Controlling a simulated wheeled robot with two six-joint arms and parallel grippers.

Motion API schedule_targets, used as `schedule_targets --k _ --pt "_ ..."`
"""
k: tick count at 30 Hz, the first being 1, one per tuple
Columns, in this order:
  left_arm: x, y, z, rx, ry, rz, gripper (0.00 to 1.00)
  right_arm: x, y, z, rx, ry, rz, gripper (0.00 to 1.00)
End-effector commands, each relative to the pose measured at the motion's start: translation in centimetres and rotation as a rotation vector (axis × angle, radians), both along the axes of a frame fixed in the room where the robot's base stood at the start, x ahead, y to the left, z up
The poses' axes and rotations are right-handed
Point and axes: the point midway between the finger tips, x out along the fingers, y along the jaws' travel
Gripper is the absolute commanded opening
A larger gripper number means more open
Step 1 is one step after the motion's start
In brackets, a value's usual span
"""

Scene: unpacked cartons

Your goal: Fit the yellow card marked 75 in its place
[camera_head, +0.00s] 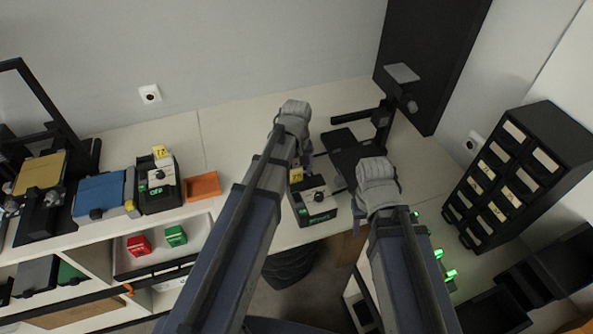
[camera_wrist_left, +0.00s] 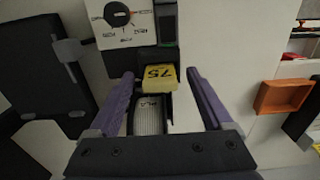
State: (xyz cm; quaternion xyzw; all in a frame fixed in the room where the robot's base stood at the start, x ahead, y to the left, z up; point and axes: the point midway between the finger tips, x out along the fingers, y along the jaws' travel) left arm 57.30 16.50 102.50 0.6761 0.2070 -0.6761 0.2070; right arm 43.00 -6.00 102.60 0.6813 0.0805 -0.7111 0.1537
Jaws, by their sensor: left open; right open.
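The yellow card marked 75 (camera_wrist_left: 158,78) is in the left wrist view, at the edge of a black device with a white dial face (camera_wrist_left: 122,22). In the head view the card (camera_head: 296,175) shows at the top left of that device (camera_head: 316,203). My left gripper (camera_wrist_left: 163,80) is open, its purple fingers on either side of the card with gaps between. A white ribbed part (camera_wrist_left: 149,115) lies just below the card. I cannot tell how the card is seated. My right wrist shows in the head view, but its fingers are hidden.
A similar device (camera_head: 158,190) with another yellow card (camera_head: 161,152) stands left, beside an orange tray (camera_head: 202,186). A black stand (camera_head: 350,150) is just behind right. A black drawer cabinet (camera_head: 515,165) stands at the right. Counter between tray and near device is clear.

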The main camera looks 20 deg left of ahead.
Motion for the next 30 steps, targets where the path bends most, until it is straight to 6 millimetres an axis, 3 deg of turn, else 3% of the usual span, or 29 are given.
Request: schedule_targets --k 8,19,30 --pt "0.0 0.0 2.3 0.000 0.000 0.000 0.84 0.0 0.0 2.3 0.000 0.000 -0.002 0.50" --pt "0.0 0.0 7.1 0.000 0.000 0.000 0.84 0.0 0.0 7.1 0.002 -0.001 -0.011 0.50" --pt "0.0 0.0 7.7 0.000 0.000 0.000 0.84 0.0 0.0 7.7 0.002 -0.001 -0.014 0.50"
